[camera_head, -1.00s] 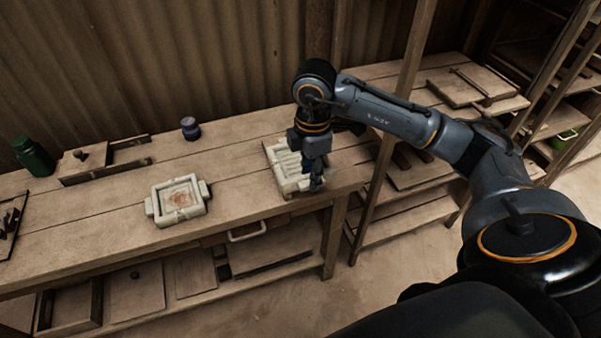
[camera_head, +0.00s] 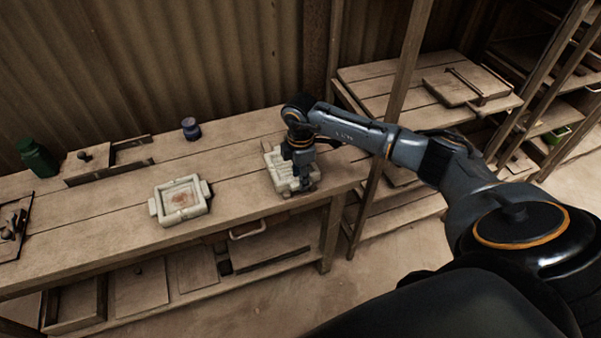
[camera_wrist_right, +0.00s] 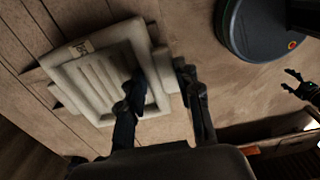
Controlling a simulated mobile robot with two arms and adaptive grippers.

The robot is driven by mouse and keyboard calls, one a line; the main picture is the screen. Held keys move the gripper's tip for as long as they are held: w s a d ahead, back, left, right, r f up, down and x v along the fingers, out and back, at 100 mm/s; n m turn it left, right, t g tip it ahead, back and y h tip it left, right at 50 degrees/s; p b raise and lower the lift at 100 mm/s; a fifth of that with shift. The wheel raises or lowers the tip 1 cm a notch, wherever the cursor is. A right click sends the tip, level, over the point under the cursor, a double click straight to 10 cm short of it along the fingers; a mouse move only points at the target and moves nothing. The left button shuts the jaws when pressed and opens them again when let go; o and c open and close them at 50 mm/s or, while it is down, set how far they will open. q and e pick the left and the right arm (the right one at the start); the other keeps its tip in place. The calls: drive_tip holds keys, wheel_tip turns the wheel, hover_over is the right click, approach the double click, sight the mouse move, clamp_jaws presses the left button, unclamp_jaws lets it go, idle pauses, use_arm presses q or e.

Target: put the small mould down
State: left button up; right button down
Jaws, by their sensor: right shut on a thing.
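The small mould (camera_head: 275,168) is a pale block with ridges inside, at the right end of the bench. My right gripper (camera_head: 301,184) points down and is shut on its near right wall. In the right wrist view, the fingers (camera_wrist_right: 160,97) straddle that wall of the mould (camera_wrist_right: 88,88), one inside and one outside. The mould is at or just above the bench top; I cannot tell if it touches. My left gripper is not in the head view; a small dark pronged shape at the wrist view's right edge may be it.
A second pale mould (camera_head: 162,190) with a reddish patch sits left on the bench (camera_head: 110,225). Bench top between the moulds is clear. A wooden post (camera_head: 385,140) and shelves stand to the right.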

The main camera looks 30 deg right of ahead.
drive_tip(key=c, duration=0.9)
unclamp_jaws()
drive_tip(key=shift+c, duration=0.2)
drive_tip(key=shift+r, duration=0.45)
wheel_tip(320, 180, up, 11)
drive_tip(key=b, duration=0.3)
drive_tip(key=shift+r, duration=0.15)
drive_tip(key=shift+a, duration=0.1)
